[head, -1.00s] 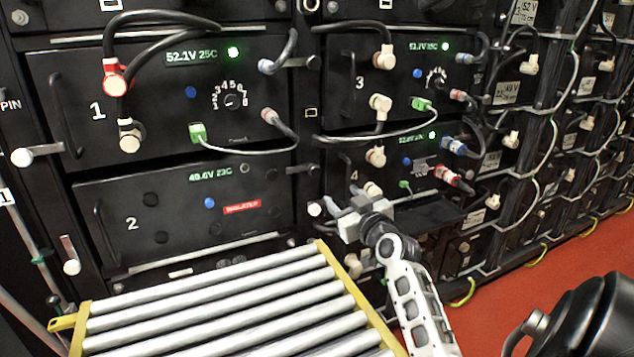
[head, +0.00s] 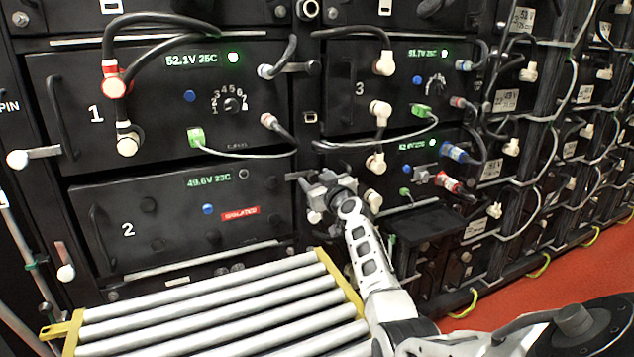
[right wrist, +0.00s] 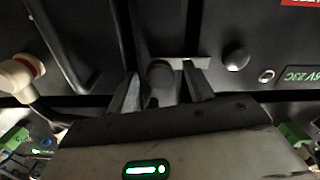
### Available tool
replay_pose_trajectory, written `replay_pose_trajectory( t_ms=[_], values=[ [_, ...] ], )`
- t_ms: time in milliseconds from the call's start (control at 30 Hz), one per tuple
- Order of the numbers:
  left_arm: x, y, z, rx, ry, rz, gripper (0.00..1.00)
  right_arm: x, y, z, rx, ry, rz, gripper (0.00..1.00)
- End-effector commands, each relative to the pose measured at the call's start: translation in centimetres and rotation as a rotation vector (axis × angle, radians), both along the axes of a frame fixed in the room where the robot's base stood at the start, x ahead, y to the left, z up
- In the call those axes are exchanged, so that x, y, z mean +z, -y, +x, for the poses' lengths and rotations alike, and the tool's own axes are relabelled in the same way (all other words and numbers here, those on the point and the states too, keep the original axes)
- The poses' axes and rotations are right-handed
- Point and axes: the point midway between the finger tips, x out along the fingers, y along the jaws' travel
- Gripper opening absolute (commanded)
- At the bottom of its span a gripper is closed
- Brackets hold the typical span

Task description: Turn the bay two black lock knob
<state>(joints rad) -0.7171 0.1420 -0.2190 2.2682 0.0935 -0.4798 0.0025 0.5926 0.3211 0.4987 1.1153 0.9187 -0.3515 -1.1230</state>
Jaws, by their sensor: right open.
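Bay two (head: 165,235) is the lower left black module, marked 2, with a 49.6V 23C display and a red label. Its right-edge lock has a short light bar (right wrist: 190,62) with a dark round knob (right wrist: 158,72) at its end. In the head view the bar (head: 296,176) shows, but my right gripper hides most of the knob. My right gripper (head: 318,190) is open at bay two's right edge. In the right wrist view its fingers (right wrist: 163,92) stand on either side of the knob, which shows between them; contact cannot be told. My left gripper is not in view.
A roller tray (head: 215,310) with yellow side rails stands in front of bay two, left of my right arm. Bay one (head: 160,105) is above, with cables and a green plug (head: 196,137). Bay three (head: 350,85) and several cables are to the right.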

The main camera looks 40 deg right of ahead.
Motion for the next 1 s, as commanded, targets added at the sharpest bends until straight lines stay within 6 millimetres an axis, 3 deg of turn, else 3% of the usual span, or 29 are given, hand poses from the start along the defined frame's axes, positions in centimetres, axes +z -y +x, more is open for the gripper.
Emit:
replay_pose_trajectory(
  t_ms=[133, 167, 300, 667, 1000],
  values=[
    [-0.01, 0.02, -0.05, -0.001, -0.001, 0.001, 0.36, 0.02, 0.0, -0.01, 0.0, 0.0, 0.0, 0.52],
    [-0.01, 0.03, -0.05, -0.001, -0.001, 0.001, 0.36, 0.02, 0.0, -0.02, 0.0, 0.0, 0.0, 0.47],
    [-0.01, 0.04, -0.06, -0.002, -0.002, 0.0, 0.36, 0.01, 0.0, -0.03, 0.0, 0.0, 0.0, 0.08],
    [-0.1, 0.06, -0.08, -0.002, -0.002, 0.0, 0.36, -0.05, -0.01, -0.05, 0.0, 0.01, 0.032, 0.08],
    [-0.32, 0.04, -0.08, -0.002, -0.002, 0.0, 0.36, -0.1, 0.01, -0.07, 0.0, 0.076, 0.24, 0.08]
  ],
)
